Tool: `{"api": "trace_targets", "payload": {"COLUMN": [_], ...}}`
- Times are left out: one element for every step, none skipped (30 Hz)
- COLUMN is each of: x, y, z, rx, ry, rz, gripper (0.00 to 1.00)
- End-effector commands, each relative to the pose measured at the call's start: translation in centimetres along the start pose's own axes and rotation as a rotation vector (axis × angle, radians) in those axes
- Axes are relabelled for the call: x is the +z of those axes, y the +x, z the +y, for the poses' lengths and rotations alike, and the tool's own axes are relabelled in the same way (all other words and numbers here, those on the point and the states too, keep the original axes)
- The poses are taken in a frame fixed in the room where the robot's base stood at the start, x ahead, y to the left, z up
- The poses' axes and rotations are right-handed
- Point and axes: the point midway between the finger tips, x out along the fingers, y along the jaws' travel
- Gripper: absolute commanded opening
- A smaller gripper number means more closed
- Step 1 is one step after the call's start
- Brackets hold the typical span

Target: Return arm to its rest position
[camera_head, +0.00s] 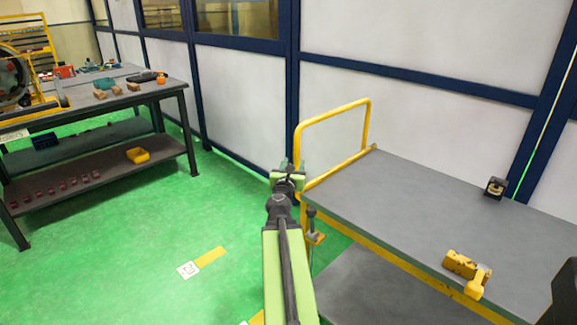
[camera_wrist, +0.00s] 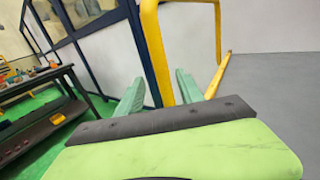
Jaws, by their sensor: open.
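My gripper (camera_head: 286,172) is at the end of my green and black arm, which reaches forward in the middle of the head view. It is beside the left end of a trolley, by the trolley's yellow handle (camera_head: 334,118). In the wrist view its two green fingers (camera_wrist: 159,92) stand wide apart with nothing between them. The yellow handle (camera_wrist: 154,45) shows beyond the fingers there. Whether the gripper touches the handle cannot be told.
The trolley's grey top (camera_head: 400,210) holds a small black object (camera_head: 495,187) and a yellow object (camera_head: 467,268). A workbench (camera_head: 90,110) with tools stands at the left, a yellow bin (camera_head: 138,155) on its lower shelf. Green floor (camera_head: 140,230) is open between.

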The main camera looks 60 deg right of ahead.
Motion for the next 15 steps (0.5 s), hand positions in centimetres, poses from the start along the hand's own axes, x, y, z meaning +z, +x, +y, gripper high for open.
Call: {"api": "trace_targets", "payload": {"x": [0.0,0.0,0.0,0.0,0.0,0.0,0.0,0.0,0.0,0.0,0.0,0.0,0.0,0.0,0.0], "y": [0.1,0.2,0.2,0.3,0.3,0.4,0.4,0.4,0.4,0.4,0.4,0.4,0.3,0.1,-0.2], "z": [-0.3,-0.4,-0.6,-0.7,-0.8,-0.9,-1.0,-1.1,-1.1,-1.1,-1.1,-0.9,-0.4,0.3,1.7], "rx": [-0.004,-0.005,-0.007,-0.009,-0.01,-0.012,-0.013,-0.013,-0.014,-0.014,-0.014,-0.011,-0.005,0.005,0.025], "ry": [0.0,0.0,0.0,0.0,0.0,0.0,0.0,0.0,0.0,0.0,0.0,0.0,0.0,0.0,0.0], "rz": [0.0,0.0,0.0,0.0,0.0,0.0,0.0,0.0,0.0,0.0,0.0,0.0,0.0,0.0,0.0], "gripper": [0.44,0.44,0.44,0.44,0.44,0.44,0.44,0.44,0.44,0.44,0.44,0.44,0.44,0.44,0.44]}}
